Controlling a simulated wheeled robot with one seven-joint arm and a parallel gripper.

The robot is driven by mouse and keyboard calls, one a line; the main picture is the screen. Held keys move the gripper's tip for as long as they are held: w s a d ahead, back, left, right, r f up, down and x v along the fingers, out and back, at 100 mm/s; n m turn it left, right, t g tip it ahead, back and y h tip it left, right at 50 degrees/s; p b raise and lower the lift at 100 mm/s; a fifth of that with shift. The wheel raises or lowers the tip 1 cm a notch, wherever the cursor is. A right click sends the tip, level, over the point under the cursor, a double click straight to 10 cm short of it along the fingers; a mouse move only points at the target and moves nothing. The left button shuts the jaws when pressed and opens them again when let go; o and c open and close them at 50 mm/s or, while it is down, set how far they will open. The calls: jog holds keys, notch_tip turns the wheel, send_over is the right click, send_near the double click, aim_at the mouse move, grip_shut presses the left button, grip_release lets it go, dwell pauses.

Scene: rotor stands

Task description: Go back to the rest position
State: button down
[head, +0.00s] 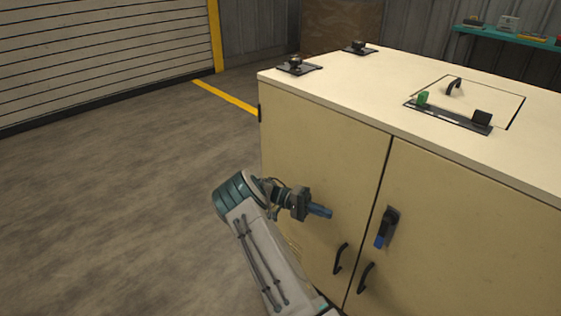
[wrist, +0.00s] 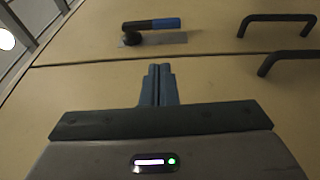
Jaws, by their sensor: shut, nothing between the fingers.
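My gripper (head: 320,211) is in front of the left door of a cream cabinet (head: 320,150), with its blue fingers pointing right in the head view. In the wrist view, the gripper's fingers (wrist: 158,84) are together, with nothing between them. A dark latch handle with a blue grip (head: 385,228) is on the right door, to the right of my gripper and apart from it. It also shows in the wrist view as the latch handle (wrist: 152,25), beyond the fingertips. The rest position itself is not marked in either view.
Two black door handles, the left one (head: 341,258) and the right one (head: 366,277), stick out below my gripper. The cabinet top carries two black fixtures (head: 298,66) and a hatch (head: 480,95). Open floor (head: 120,190) lies left. A teal shelf (head: 510,35) stands behind.

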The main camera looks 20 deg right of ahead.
jog(key=s+a+r+n+t+y+p, duration=0.1)
jog(key=s+a+r+t+y+p, duration=0.15)
jog(key=r, duration=0.45)
jog(key=s+a+r+n+t+y+p, duration=0.2)
jog(key=s+r+y+p, duration=0.15)
jog(key=r, duration=0.35)
jog(key=s+a+r+n+t+y+p, duration=0.1)
jog(key=s+a+r+t+y+p, duration=0.2)
jog(key=r, duration=0.4)
jog(key=s+a+r+n+t+y+p, duration=0.1)
jog(key=s+a+r+t+p, duration=0.3)
jog(key=r, duration=0.5)
jog(key=s+a+r+n+t+y+p, duration=0.2)
jog(key=s+a+r+n+t+p, duration=0.2)
jog(key=s+a+r+p, duration=0.3)
jog(key=shift+s+a+r+n+t+p, duration=0.35)
jog(key=shift+s+r+t, duration=0.2)
jog(key=shift+s+r, duration=0.5)
jog(key=shift+s+d+f, duration=0.15)
jog(key=shift+d+f, duration=0.05)
